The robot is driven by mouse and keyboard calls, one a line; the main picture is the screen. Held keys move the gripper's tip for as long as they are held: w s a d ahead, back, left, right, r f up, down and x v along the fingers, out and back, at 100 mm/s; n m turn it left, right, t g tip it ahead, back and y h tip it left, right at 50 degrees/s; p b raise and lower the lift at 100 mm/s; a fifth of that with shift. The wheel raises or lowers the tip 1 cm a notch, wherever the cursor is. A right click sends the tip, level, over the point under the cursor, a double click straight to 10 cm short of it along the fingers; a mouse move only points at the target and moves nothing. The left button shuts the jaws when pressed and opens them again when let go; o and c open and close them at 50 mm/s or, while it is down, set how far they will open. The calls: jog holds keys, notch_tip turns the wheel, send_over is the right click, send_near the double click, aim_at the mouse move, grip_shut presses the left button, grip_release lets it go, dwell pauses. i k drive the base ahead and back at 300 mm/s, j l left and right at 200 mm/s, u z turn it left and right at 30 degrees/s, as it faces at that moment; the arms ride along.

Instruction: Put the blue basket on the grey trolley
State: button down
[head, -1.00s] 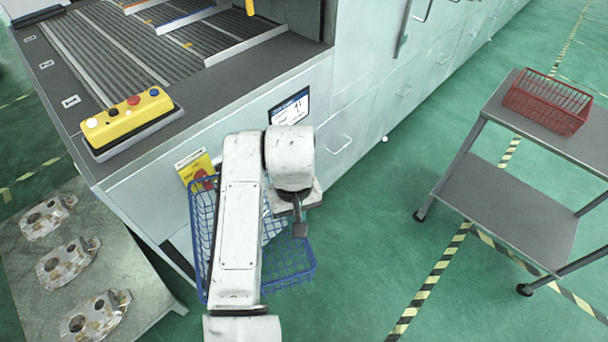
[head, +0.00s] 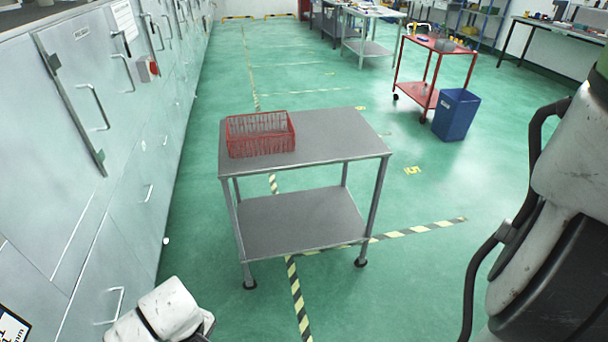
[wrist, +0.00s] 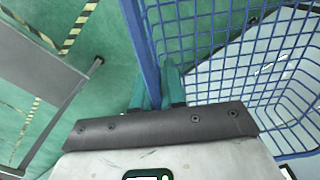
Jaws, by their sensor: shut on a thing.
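The grey trolley (head: 335,142) stands in the middle of the head view, with two shelves. A red wire basket (head: 260,135) sits on the left of its top; the right part of the top is bare. In the wrist view my gripper (wrist: 158,92) is shut on the rim of the blue basket (wrist: 215,45). The basket's mesh wall spreads to the right of the fingers. The basket's far parts run out of frame. The head view shows neither the blue basket nor my gripper. A grey trolley surface (wrist: 40,60) shows at the left in the wrist view.
Pale machine cabinets (head: 110,170) line the left. A red trolley (head: 435,50) and a blue bin (head: 456,115) stand at the back right. Green floor is open around the grey trolley. Striped floor tape (head: 297,295) runs beneath it.

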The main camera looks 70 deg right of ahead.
aim_at(338, 134)
jog(key=z, duration=0.45)
jog(key=i+j+z, duration=0.1)
jog(key=z, duration=0.35)
jog(key=j+z, duration=0.1)
jog(key=z, duration=0.3)
jog(key=j+z, duration=0.1)
jog(key=z, duration=0.35)
jog(key=j+z, duration=0.85)
jog(key=j, duration=0.2)
jog(key=k+j+z, duration=0.15)
jog(key=j+z, duration=0.3)
